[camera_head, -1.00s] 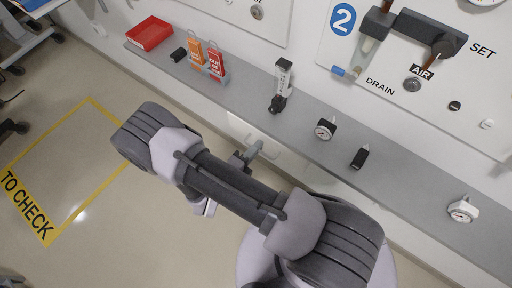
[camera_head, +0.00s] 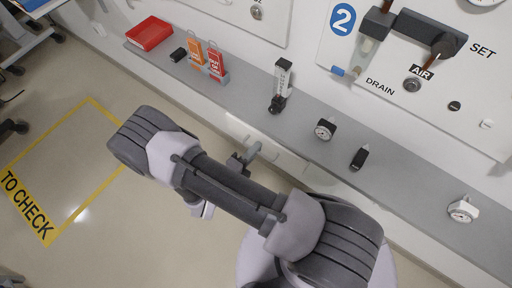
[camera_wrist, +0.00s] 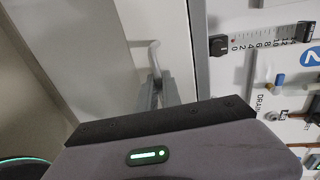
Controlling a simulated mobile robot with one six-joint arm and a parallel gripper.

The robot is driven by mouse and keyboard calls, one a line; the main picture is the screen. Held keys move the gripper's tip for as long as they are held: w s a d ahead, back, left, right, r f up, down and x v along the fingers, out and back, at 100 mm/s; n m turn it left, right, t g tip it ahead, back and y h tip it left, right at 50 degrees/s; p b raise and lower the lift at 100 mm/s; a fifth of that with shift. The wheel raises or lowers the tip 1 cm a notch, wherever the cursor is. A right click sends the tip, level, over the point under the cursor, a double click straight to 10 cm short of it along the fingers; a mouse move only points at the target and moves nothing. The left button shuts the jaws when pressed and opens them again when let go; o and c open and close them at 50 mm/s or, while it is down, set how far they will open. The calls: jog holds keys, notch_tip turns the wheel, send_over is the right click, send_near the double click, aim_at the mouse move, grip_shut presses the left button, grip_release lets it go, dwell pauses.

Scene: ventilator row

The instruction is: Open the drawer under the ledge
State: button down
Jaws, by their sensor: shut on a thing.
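The drawer (camera_head: 238,129) is a white front just below the grey ledge (camera_head: 225,93) in the head view. Part of it is hidden behind my arm and gripper. My gripper (camera_head: 245,157) is at the drawer front, shut on its pale grey handle. In the wrist view the handle (camera_wrist: 152,52) is a thin bar with a bent end, and my gripper (camera_wrist: 157,86) closes around its near part. The white drawer front (camera_wrist: 150,20) lies behind it. How far the drawer stands out is hard to tell.
On the ledge are a red tray (camera_head: 149,33), orange and red tags (camera_head: 214,63), a flowmeter (camera_head: 280,84), a black-faced gauge (camera_head: 325,129), a black block (camera_head: 360,157) and a white gauge (camera_head: 462,210). The floor beside the yellow-marked area (camera_head: 62,170) is clear.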

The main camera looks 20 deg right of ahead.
jog(key=f+v, duration=0.2)
jog(key=v, duration=1)
jog(key=shift+s+a+f, duration=0.2)
jog(key=shift+s+a, duration=0.15)
jog(key=shift+a, duration=0.15)
jog(key=c, duration=1.8)
grip_release()
jog(key=p+v, duration=0.3)
jog(key=v, duration=1.4)
jog(key=shift+s+a, duration=0.1)
jog(key=shift+a, duration=0.05)
